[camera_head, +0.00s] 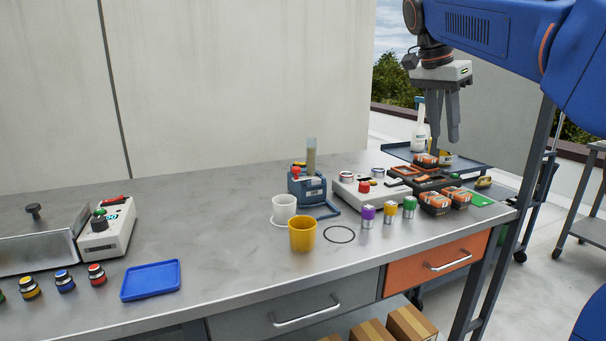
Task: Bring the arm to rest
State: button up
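My gripper (444,141) hangs from my blue arm at the upper right, pointing down. It is above the far right end of the metal workbench (220,222). Its dark fingers stand apart with a narrow gap, and I see nothing held between them. Behind and below the fingers are a white bottle (419,128) and a dark tray (400,151). The gripper appears clear of the bench top, though its exact height is hard to tell.
Orange-and-black battery packs (435,203) crowd the right end. A blue tray (150,281) lies left. The bench's left-centre is clear. A cart (585,228) stands right.

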jog(key=s+a+f+n+t+y, duration=0.1)
jog(key=s+f+n, duration=0.5)
jog(key=s+f, duration=0.8)
jog(key=s+a+f+n+t+y, duration=0.2)
jog(key=s+f+n, duration=0.5)
jog(key=s+f, duration=0.8)
notch_tip(320, 180, down, 5)
jog(key=shift+s+f+n+y, duration=0.2)
jog(key=shift+s+n+y, duration=0.05)
jog(key=shift+n+y, duration=0.05)
jog(key=shift+a, duration=0.1)
